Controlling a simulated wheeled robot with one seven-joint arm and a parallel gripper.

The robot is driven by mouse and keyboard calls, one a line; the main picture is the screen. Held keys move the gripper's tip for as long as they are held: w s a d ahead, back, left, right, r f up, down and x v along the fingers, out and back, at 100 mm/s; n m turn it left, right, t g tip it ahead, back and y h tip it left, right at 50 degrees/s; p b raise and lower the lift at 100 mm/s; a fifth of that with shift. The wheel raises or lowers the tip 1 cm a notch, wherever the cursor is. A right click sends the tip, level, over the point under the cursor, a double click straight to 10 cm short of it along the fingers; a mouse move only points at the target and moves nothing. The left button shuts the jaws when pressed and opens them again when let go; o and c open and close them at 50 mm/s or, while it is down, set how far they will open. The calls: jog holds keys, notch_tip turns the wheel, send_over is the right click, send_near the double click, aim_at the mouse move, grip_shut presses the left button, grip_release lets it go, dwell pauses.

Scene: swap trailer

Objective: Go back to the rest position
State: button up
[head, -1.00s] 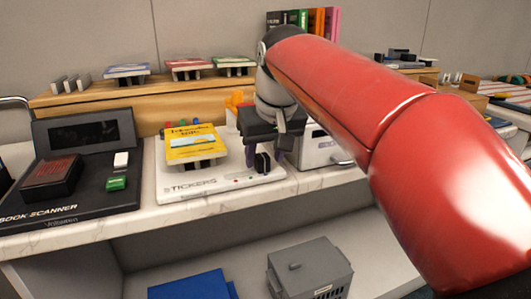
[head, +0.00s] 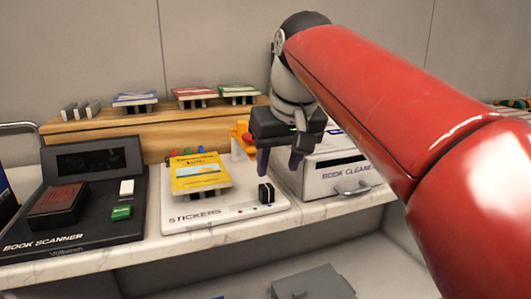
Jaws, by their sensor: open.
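My gripper (head: 278,166) is open and empty. It hangs at the end of my red arm, fingers down, above the counter between the sticker machine and the book cleaner. The yellow book (head: 201,174) lies tilted on a stand on the white sticker machine (head: 224,211), left of my gripper and apart from it. A black knob (head: 266,193) sits on the sticker machine just below my fingers. An orange part (head: 241,137) shows behind, partly hidden by my gripper.
The black book scanner (head: 75,200) stands at the left. The book cleaner (head: 345,173) is at the right, partly behind my arm. Books on stands line the wooden shelf (head: 128,126) at the back. A grey box (head: 312,284) sits below the counter (head: 140,247).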

jog(key=s+d+f+m, duration=0.1)
jog(key=s+d+f, duration=0.2)
jog(key=s+f, duration=0.2)
jog(key=s+d+f+m, duration=0.1)
jog(key=s+d+f, duration=0.2)
jog(key=s+f, duration=0.3)
jog(key=s+d+f+m+t+h, duration=0.1)
jog(key=s+d+f, duration=0.2)
jog(key=f, duration=0.9)
jog(key=s, duration=0.3)
jog(key=shift+f, duration=0.15)
